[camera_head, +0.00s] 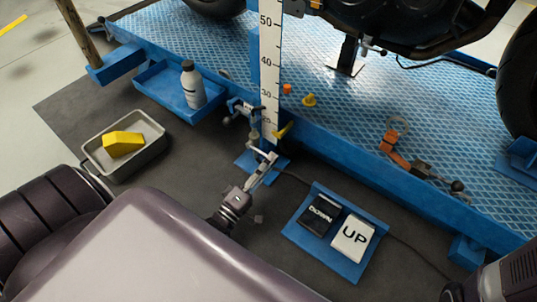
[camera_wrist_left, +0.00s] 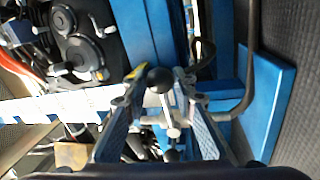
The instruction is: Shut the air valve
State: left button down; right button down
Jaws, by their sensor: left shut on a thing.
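The air valve is at the foot of the ruler post on the blue lift's near edge, with a yellow handle (camera_head: 283,130) that sticks out to the right. My left gripper (camera_head: 266,158) reaches up to it from below and is shut on the handle, though the fingers hide most of the contact. In the left wrist view a sliver of yellow (camera_wrist_left: 102,74) shows at the left fingertip of my left gripper (camera_wrist_left: 157,92), and a black ball knob (camera_wrist_left: 160,80) shows between the fingers. My right arm shows only at the bottom right corner; its fingers are out of frame.
The white ruler (camera_head: 270,60) stands upright behind the valve. A blue foot pedal plate (camera_head: 345,265) marked UP lies to the right, with a hose beside it. A grey tray (camera_head: 100,160) with a yellow sponge (camera_head: 123,144) and a bottle (camera_head: 192,85) are left.

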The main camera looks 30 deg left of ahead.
pick_arm(q)
jog(key=shift+f+m, duration=0.15)
jog(key=shift+m, duration=0.15)
jog(key=c, duration=1.6)
grip_release()
jog(key=v, duration=1.2)
jog(key=shift+a, duration=0.1)
jog(key=shift+s, duration=0.15)
